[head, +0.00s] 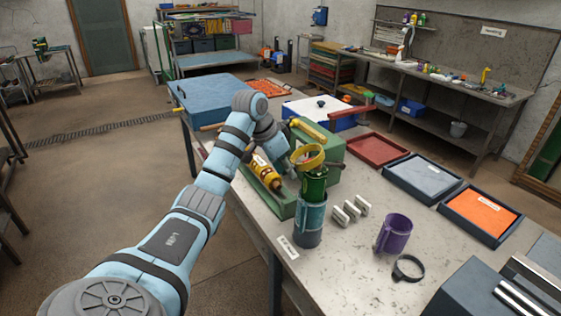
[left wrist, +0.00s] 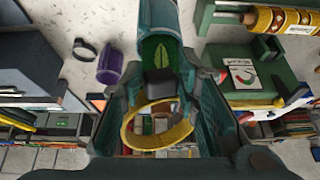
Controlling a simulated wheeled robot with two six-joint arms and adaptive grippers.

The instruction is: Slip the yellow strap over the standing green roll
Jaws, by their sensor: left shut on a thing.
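The yellow strap (head: 307,157) is a closed ring at the top of the green roll (head: 314,186). The roll stands upright in a teal cup (head: 308,226) near the table's left edge. My left gripper (head: 296,160) is shut on the strap, beside the roll's top. In the left wrist view the strap (left wrist: 158,127) hangs tilted between the fingers, nearer the camera than the roll (left wrist: 161,56), which shows a leaf mark. I cannot tell whether the strap is around the roll's end or just above it. My right gripper is not in view.
A green holder with a yellow patterned roller (head: 263,172) and a green box (head: 325,142) stand close behind. Grey cylinders (head: 350,210), a purple mug (head: 394,234) and a black ring (head: 408,268) lie to the right. Trays (head: 424,179) line the far side.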

